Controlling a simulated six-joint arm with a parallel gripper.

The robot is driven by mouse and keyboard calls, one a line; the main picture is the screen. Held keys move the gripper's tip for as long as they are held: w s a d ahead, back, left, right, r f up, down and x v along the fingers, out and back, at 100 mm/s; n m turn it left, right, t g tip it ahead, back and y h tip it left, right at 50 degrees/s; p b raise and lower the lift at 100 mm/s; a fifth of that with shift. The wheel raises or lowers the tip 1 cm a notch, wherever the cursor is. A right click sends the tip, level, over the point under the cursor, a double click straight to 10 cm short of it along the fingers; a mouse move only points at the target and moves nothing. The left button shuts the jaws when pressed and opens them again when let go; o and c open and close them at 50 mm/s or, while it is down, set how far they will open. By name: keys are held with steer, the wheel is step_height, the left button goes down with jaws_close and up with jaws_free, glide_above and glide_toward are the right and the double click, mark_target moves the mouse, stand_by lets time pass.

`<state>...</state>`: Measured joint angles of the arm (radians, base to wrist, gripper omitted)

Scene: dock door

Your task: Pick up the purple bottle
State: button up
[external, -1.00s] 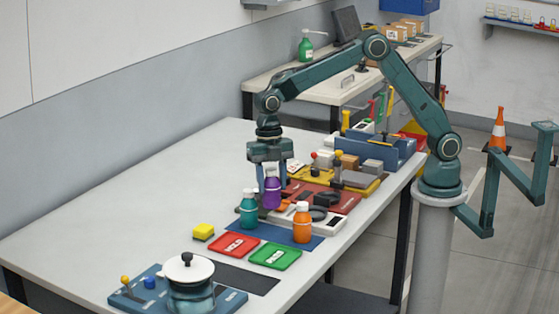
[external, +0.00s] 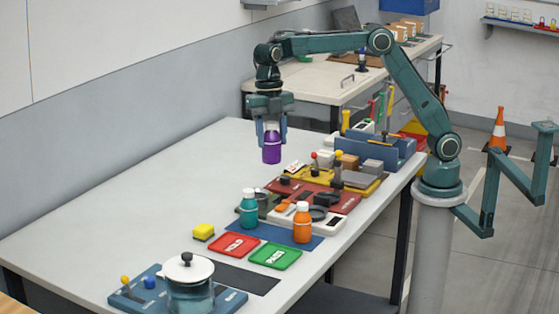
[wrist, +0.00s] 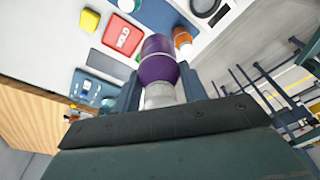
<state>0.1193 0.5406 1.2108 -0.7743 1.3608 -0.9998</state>
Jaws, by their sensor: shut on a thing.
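The purple bottle (external: 271,148) hangs upright in the air above the table, clear of everything below it. My gripper (external: 271,130) is shut on its upper part, with one finger on each side. In the wrist view the purple bottle (wrist: 158,62) shows between the two fingers of my gripper (wrist: 159,90), its pale top nearest the camera. A teal bottle (external: 249,212) and an orange bottle (external: 303,226) stand on the table below, apart from my gripper.
A red tray (external: 234,245), a green tray (external: 274,256) and a yellow block (external: 203,231) lie at the table's front. Coloured fixtures, including a red one (external: 335,199) and a blue bin (external: 375,153), line its right side. The table's left and back are bare.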

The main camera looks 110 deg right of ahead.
stand_by(0.7)
steer(key=shift+s+d+r, duration=0.25)
steer(key=shift+s+d, duration=0.15)
steer(key=shift+d, duration=0.05)
steer(key=s+d+r, duration=0.1)
steer(key=s+d, duration=0.4)
steer(key=s, duration=0.4)
steer(key=s+d+r, duration=0.2)
steer(key=s+d, duration=0.2)
steer(key=s, duration=0.6)
step_height(320, 180, down, 16)
steer(key=shift+w+d+m, duration=0.15)
steer(key=shift+w+m, duration=0.15)
steer(key=shift+m, duration=0.1)
steer(key=shift+f, duration=0.2)
steer(key=shift+f, duration=2)
steer(key=shift+f, duration=0.4)
